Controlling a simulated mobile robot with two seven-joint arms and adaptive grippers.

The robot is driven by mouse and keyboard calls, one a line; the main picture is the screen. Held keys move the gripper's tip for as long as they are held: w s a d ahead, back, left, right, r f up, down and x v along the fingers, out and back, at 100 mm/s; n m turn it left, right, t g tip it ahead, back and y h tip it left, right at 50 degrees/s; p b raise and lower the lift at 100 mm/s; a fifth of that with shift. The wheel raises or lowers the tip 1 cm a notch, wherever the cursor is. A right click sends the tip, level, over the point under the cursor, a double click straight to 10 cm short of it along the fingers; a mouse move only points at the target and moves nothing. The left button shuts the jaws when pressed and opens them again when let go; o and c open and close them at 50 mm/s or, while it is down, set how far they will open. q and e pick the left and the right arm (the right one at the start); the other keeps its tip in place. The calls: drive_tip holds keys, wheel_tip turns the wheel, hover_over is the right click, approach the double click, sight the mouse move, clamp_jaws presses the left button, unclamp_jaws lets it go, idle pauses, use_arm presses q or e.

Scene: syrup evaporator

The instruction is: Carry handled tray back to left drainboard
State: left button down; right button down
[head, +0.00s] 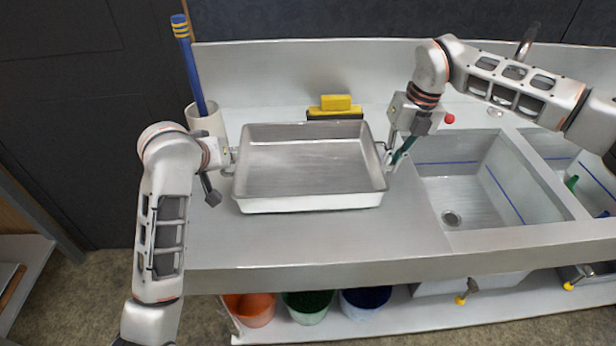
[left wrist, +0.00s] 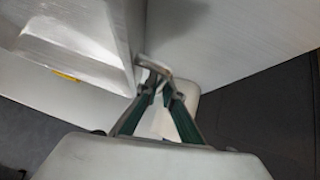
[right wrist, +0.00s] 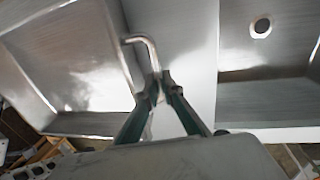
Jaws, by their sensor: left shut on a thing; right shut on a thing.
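The handled tray (head: 310,203) is a rectangular metal pan, empty and about level. It is over the left drainboard (head: 300,245); I cannot tell whether it touches the surface. My left gripper (head: 231,162) is at the tray's left side, shut on its left handle (left wrist: 152,66). My right gripper (head: 388,160) is at the tray's right side, shut on its right handle (right wrist: 143,42). Both handles also show against the tray's ends in the wrist views. The tray's underside is hidden.
A sink basin (head: 470,190) lies right of the drainboard, with a second basin further right. Behind the tray are a yellow sponge (head: 336,102) on a dark block and a white holder (head: 208,122) with a blue-handled brush (head: 190,65). Coloured buckets (head: 308,306) stand below.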

use_arm(q)
drive_tip(key=shift+f, duration=0.55)
use_arm(e)
drive_tip(key=shift+f, duration=0.55)
use_arm(q)
drive_tip(key=c, duration=2.2)
unclamp_jaws()
use_arm(e)
drive_tip(key=c, duration=2.2)
unclamp_jaws()
use_arm(q)
drive_tip(key=shift+s, duration=0.1)
drive_tip(key=v, duration=0.7)
drive_tip(key=shift+s+r, duration=0.1)
drive_tip(key=shift+r, duration=0.05)
use_arm(e)
drive_tip(key=r, duration=0.4)
drive_tip(key=d+r, duration=0.1)
drive_tip(key=r, duration=0.3)
drive_tip(key=d+r, duration=0.1)
drive_tip(key=r, duration=0.3)
drive_tip(key=shift+d, duration=0.1)
drive_tip(key=shift+f, duration=0.1)
